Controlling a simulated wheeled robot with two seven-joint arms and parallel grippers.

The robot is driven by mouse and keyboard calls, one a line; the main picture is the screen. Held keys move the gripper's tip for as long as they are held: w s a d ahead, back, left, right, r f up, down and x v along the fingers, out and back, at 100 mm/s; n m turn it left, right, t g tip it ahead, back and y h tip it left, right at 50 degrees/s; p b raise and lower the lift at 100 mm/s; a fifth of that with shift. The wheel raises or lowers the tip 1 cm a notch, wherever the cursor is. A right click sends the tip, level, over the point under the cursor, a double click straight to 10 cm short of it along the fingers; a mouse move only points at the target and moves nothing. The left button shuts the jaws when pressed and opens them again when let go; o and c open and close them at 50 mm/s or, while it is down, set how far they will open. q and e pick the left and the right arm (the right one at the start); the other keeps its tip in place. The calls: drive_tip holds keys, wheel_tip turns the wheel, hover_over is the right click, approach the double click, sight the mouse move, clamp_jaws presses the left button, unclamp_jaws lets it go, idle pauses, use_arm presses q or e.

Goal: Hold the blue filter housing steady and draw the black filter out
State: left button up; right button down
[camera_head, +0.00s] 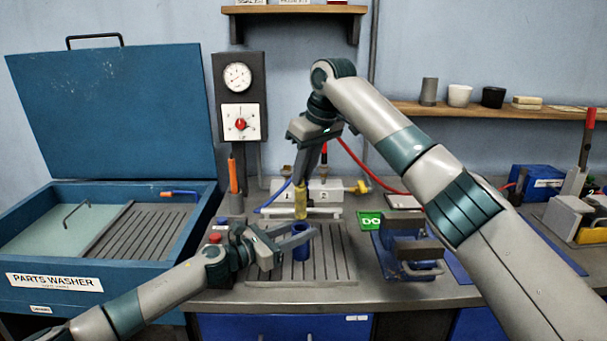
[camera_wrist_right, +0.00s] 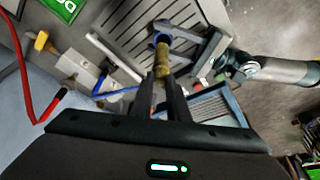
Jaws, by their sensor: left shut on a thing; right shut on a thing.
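The blue filter housing (camera_head: 301,252) stands upright on the slatted grey bench plate. My left gripper (camera_head: 297,238) reaches in from the left and is shut on the housing near its top. My right gripper (camera_head: 301,186) points down above it, shut on the filter (camera_head: 300,205), which looks yellow-brown and dirty, not black. The filter hangs upright over the housing, its lower end seeming just above the rim. In the right wrist view the filter (camera_wrist_right: 162,62) lies between my fingers, with the blue housing (camera_wrist_right: 160,38) beyond it.
A blue parts washer (camera_head: 95,250) with its lid up stands at left. A gauge panel (camera_head: 238,95) is behind. A red hose (camera_head: 370,178) hangs behind my right arm. A vise-like fixture (camera_head: 412,250) on a blue mat stands right of the slatted plate (camera_head: 335,268).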

use_arm(q)
drive_tip(key=o, duration=1.4)
drive_tip(key=shift+a, duration=0.1)
drive_tip(key=v, duration=1.1)
drive_tip(key=shift+s+a, duration=0.25)
drive_tip(key=shift+a, duration=0.1)
drive_tip(key=shift+a, duration=0.1)
use_arm(e)
drive_tip(key=shift+a, duration=0.1)
